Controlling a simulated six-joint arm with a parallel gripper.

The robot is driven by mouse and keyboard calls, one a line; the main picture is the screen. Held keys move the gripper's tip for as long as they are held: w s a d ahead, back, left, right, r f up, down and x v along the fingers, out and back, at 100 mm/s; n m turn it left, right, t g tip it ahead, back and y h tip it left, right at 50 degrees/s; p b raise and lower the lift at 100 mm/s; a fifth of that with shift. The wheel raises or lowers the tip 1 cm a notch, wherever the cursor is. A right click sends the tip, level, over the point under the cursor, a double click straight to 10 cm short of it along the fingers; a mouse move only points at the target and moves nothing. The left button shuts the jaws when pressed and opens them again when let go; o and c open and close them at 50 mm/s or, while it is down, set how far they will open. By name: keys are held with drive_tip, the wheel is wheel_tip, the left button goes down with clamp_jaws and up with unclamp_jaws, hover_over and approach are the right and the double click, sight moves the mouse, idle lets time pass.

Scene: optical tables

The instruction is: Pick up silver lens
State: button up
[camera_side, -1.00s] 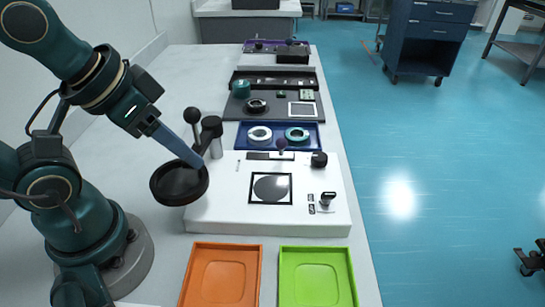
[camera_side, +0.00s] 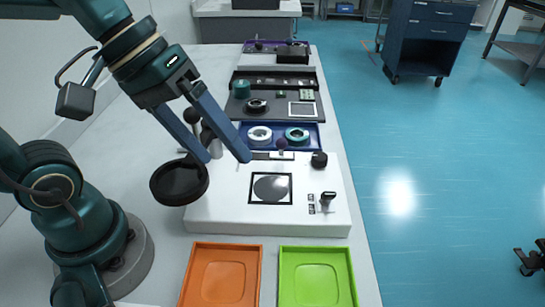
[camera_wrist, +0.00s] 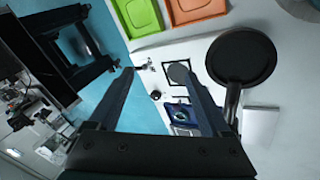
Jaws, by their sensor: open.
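A silver-white lens ring (camera_side: 259,134) lies in the left half of the blue tray (camera_side: 278,147) in the side view. A teal lens ring (camera_side: 297,134) lies in the right half. My gripper (camera_side: 224,157) is open and empty. It hangs above the bench, in front of and left of the tray in the picture. In the wrist view my gripper's (camera_wrist: 158,75) two fingers are spread wide. The blue tray (camera_wrist: 171,112) shows between them near the right finger; the silver lens cannot be made out clearly there.
The platform carries a dark disc (camera_side: 270,188) and black knobs. Orange (camera_side: 222,275) and green (camera_side: 317,277) trays stand in front. A dark grey board with parts lies behind the blue tray.

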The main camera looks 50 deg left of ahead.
drive_tip(key=w+n+h, duration=0.2)
drive_tip(key=w+n, duration=0.1)
drive_tip(key=w, duration=0.1)
drive_tip(key=n+t+h, duration=0.4)
drive_tip(key=n+t, duration=0.1)
drive_tip(key=n, duration=1.2)
hover_over(259, 133)
drive_tip(key=s+d, duration=0.3)
wheel_tip(259, 133, down, 8)
drive_tip(key=a+f+n, duration=0.1)
drive_tip(key=a+f, duration=0.1)
drive_tip(key=a+f+n+t+y, duration=0.1)
drive_tip(key=a+f+n, duration=0.1)
drive_tip(key=f, duration=0.1)
drive_tip(key=shift+a+f+t, duration=0.15)
drive_tip(key=shift+a+t, duration=0.15)
drive_tip(key=shift+a, duration=0.1)
drive_tip(key=f, duration=0.1)
drive_tip(key=s+a+f+n, duration=0.1)
drive_tip(key=f, duration=0.1)
drive_tip(key=shift+s+a+f+n+y, duration=0.1)
drive_tip(key=shift+s+a+n+y, duration=0.2)
drive_tip(key=shift+a+n+y, duration=0.1)
drive_tip(key=shift+x, duration=2.45)
